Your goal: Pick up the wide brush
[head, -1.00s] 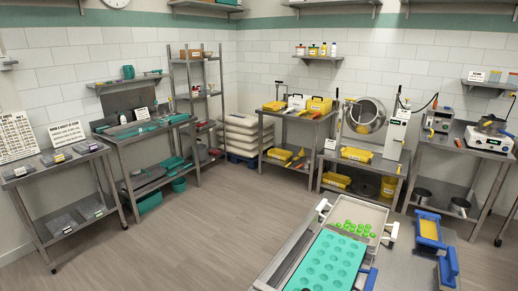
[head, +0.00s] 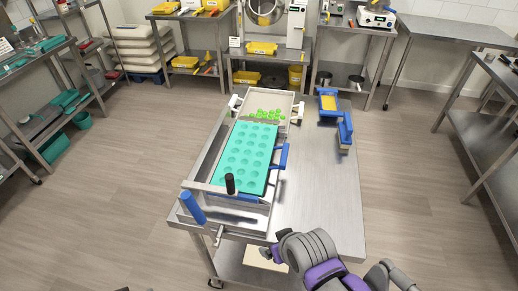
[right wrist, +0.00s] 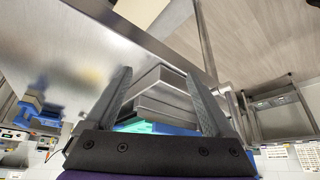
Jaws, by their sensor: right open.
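In the head view my right arm is at the table's near edge, well short of the brush. My left gripper is not in view.
A teal mould (head: 246,158) sits in a steel frame on the table's left half, with blue and black upright handles (head: 192,207) near the front. A tray of green gummies (head: 291,108) is behind it. The steel tabletop (head: 315,195) before the brush is clear.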

